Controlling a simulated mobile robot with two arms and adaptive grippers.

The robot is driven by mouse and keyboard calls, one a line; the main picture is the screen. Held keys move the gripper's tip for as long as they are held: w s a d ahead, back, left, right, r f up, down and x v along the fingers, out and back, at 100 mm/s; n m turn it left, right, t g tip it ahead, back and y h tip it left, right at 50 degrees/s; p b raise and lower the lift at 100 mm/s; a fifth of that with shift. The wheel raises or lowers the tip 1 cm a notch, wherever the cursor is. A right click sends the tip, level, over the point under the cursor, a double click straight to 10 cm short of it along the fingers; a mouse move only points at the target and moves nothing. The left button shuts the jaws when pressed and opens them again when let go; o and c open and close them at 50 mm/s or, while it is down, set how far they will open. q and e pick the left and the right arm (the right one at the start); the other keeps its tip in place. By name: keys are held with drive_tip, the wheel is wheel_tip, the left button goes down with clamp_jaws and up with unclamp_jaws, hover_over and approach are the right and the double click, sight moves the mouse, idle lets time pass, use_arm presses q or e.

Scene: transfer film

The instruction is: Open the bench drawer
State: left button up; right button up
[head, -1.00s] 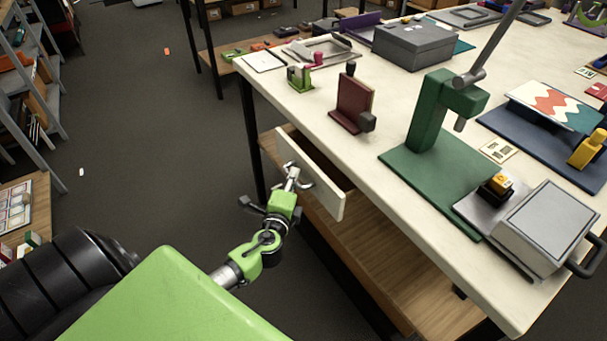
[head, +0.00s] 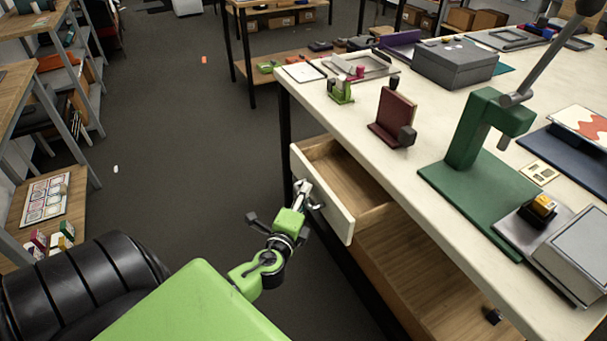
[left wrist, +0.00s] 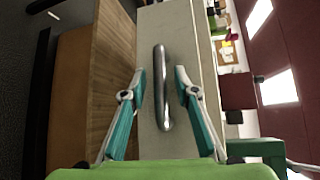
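The bench drawer (head: 323,194) has a pale front and a wooden inside; it stands partly out from under the bench top (head: 455,195), its inside visible. Its metal bar handle (head: 317,196) is on the front. My left gripper (head: 304,193) is at the handle. In the left wrist view, the handle (left wrist: 162,88) lies between my two spread fingers (left wrist: 160,90), with a visible gap on each side. The fingers look open around the handle, not closed on it. My right gripper is in no view.
The bench top holds a green press (head: 480,140), a maroon block stand (head: 395,115) and a grey box (head: 455,62). A wooden lower shelf (head: 430,280) is below the drawer. Shelving stands at far left.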

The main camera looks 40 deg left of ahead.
use_arm(q)
drive_tip(key=v, duration=1.2)
idle(0.5)
drive_tip(key=s+d+f+n+g+h, duration=0.1)
drive_tip(key=s+f+n+g, duration=0.15)
drive_tip(key=f, duration=0.75)
drive_tip(key=s+d+f+n+g+h, duration=0.15)
drive_tip(key=s+f, duration=0.25)
drive_tip(key=f, duration=0.6)
drive_tip(key=s+d+f+n+g+h, duration=0.1)
drive_tip(key=s+d+f+g, duration=0.15)
drive_tip(key=f, duration=0.75)
drive_tip(key=s+d+f+n+g+h, duration=0.1)
drive_tip(key=s+d+f+n+g, duration=0.2)
drive_tip(key=s+f, duration=0.6)
drive_tip(key=s+d+f+n+g+h, duration=0.2)
drive_tip(key=s+d+f+n+g, duration=0.2)
drive_tip(key=s+f, duration=0.6)
drive_tip(key=s, duration=0.5)
drive_tip(key=shift+s+d+f+n, duration=0.2)
drive_tip(key=shift+d+f+n, duration=0.1)
drive_tip(key=shift+d, duration=0.1)
